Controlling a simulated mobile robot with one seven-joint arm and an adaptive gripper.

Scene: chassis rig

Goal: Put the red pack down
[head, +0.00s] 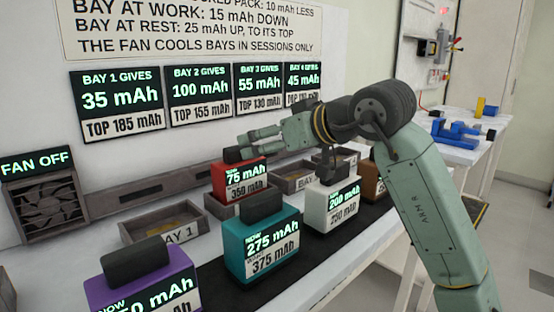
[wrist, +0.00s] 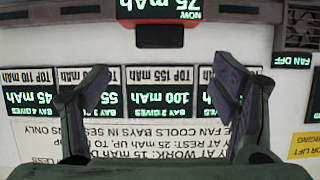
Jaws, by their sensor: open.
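The red pack (head: 236,182) stands upright in a bay tray (head: 222,208) in the row along the wall, between the Bay 1 tray and another empty tray. Its display reads NOW 75 mAh, with 350 mAh below. In the wrist view the red pack (wrist: 207,12) shows upside down at the top edge, with its black handle (wrist: 160,35). My gripper (head: 250,144) is beside the handle in the head view. In the wrist view my gripper (wrist: 150,85) has its fingers spread wide, with nothing between them and the handle beyond their tips.
The Bay 1 tray (head: 134,230) is empty. Purple (head: 140,290), teal (head: 262,245), white (head: 331,205) and brown (head: 378,181) packs stand on the black strip in front. A fan (head: 48,206) at left reads FAN OFF. Blue parts (head: 455,133) lie on the far table.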

